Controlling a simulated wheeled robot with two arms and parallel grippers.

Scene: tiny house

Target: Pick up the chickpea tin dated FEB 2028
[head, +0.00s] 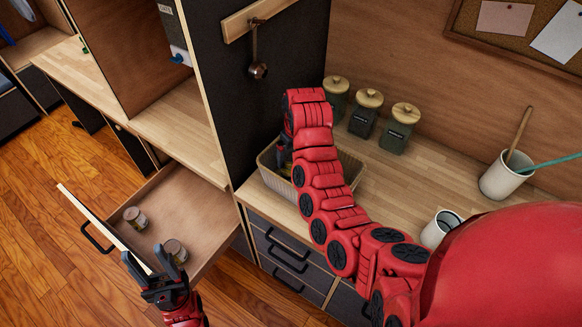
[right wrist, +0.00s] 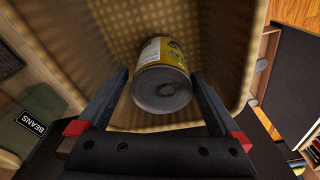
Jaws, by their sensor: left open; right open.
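A yellow-labelled tin (right wrist: 160,54) is in the woven basket (right wrist: 222,42) in the right wrist view, one grey metal end facing the camera. I cannot read a date on it. My right gripper (right wrist: 161,77) is open, its fingers on either side of the tin; contact cannot be told. In the head view, the right arm reaches down into the basket (head: 271,180) and hides most of its inside. Two small tins (head: 135,217) (head: 175,250) stand in the open drawer (head: 185,210); their labels are unreadable. My left gripper (head: 150,268) is open at the drawer front's near end.
Several dark canisters with wooden lids (head: 366,112) stand behind the basket; one reads BEANS (right wrist: 40,125). White pots (head: 505,178) (head: 440,228) stand at the right of the counter. A ladle (head: 257,68) hangs from a rail on the dark panel.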

